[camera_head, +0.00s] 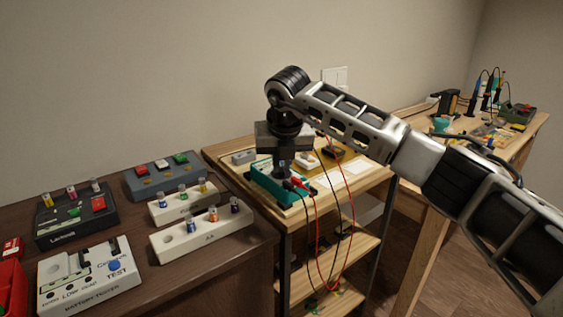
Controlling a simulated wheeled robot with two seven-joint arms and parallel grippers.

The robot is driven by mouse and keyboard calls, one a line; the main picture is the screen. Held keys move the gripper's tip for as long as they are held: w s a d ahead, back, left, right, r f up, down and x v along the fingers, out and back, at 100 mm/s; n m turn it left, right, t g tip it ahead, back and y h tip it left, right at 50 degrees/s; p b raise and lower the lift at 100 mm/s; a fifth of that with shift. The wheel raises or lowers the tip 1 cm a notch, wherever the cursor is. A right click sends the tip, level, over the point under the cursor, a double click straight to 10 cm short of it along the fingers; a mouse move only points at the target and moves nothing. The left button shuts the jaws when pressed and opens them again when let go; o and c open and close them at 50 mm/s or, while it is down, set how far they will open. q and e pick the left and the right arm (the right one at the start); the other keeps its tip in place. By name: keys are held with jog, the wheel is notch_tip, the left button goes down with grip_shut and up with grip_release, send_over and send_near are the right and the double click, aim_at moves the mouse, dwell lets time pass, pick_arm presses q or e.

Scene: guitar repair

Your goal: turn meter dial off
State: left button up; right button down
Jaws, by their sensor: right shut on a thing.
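The meter (267,186) is a teal-edged box lying on the light wooden shelf stand. Red and black leads (318,240) run from its near end and hang over the stand's front. My right gripper (284,170) points straight down over the meter, its fingers shut at the meter's face. The dial is hidden behind the fingers and gripper body, so I cannot see its setting. My left gripper is not in view.
A dark table (215,275) at left holds a white battery tester (90,280), battery trays and charger boxes. Small parts lie behind the meter. A wooden workbench (420,120) with tools stands at the right. Hanging leads loop below the shelf top.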

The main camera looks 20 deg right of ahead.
jog(key=n, duration=0.1)
jog(key=n+y, duration=0.1)
jog(key=n, duration=0.2)
jog(key=shift+d+n+y, duration=0.3)
jog(key=shift+y, duration=0.1)
jog(key=shift+n+p, duration=0.35)
jog(key=shift+n, duration=0.15)
jog(key=c, duration=1.5)
grip_release()
jog(key=shift+r, duration=0.15)
jog(key=v, duration=1.5)
jog(key=shift+d+r, duration=0.3)
jog(key=shift+r, duration=0.05)
